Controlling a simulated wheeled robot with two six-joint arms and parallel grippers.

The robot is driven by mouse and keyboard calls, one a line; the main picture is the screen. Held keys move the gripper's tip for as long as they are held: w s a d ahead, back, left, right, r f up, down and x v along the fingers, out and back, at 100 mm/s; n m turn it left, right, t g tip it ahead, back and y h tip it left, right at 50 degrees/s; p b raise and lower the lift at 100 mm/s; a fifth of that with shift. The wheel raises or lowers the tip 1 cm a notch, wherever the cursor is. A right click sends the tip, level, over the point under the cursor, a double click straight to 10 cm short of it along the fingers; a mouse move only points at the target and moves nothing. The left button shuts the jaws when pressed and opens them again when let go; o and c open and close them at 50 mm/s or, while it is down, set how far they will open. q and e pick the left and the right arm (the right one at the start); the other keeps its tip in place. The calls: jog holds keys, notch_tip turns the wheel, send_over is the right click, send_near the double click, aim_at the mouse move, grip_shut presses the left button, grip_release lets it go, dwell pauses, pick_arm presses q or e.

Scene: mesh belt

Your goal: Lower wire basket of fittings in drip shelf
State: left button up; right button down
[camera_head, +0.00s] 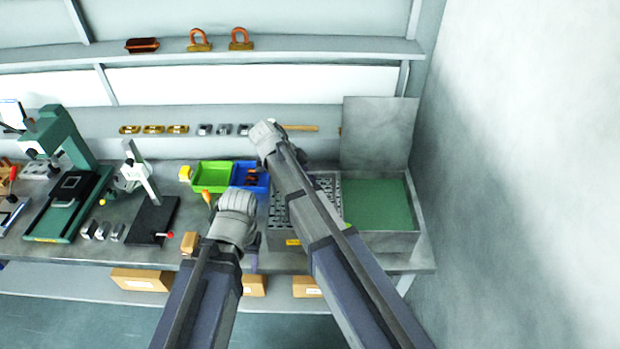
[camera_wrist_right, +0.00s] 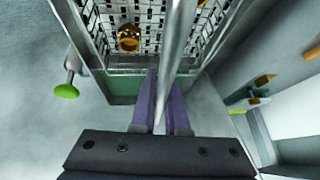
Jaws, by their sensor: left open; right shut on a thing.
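My right gripper (camera_wrist_right: 163,78) is shut on the rod-like handle (camera_wrist_right: 178,45) of the wire basket (camera_wrist_right: 100,22) in the right wrist view. A brass-coloured ring fitting (camera_wrist_right: 128,38) shows through the mesh. In the head view my right arm covers its own fingers and much of the basket. Below my right arm stands a grey tank (camera_head: 385,242). A perforated grey grid (camera_head: 327,183) shows on its left side, and I cannot tell basket from drip shelf there. Green liquid or lining (camera_head: 380,205) fills its right side. My left gripper (camera_head: 252,262) is open near the bench's front edge, its fingers mostly hidden.
A raised grey panel (camera_head: 375,135) stands behind the tank, and a wall closes the right side. Green (camera_head: 212,175) and blue (camera_head: 240,181) bins sit left of the tank. A black-based stand (camera_head: 152,220) and a green press (camera_head: 65,150) are further left.

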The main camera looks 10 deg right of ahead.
jog(key=shift+s+f+b, duration=0.15)
jog(key=shift+f+b, duration=0.8)
dwell(0.5)
jog(key=c, duration=0.8)
grip_release()
jog(key=shift+c, duration=0.2)
jog(key=shift+r, duration=0.15)
jog(key=p+v, duration=0.6)
jog(key=v, duration=0.1)
jog(key=shift+a+r+p, duration=0.25)
jog(key=shift+p, duration=0.1)
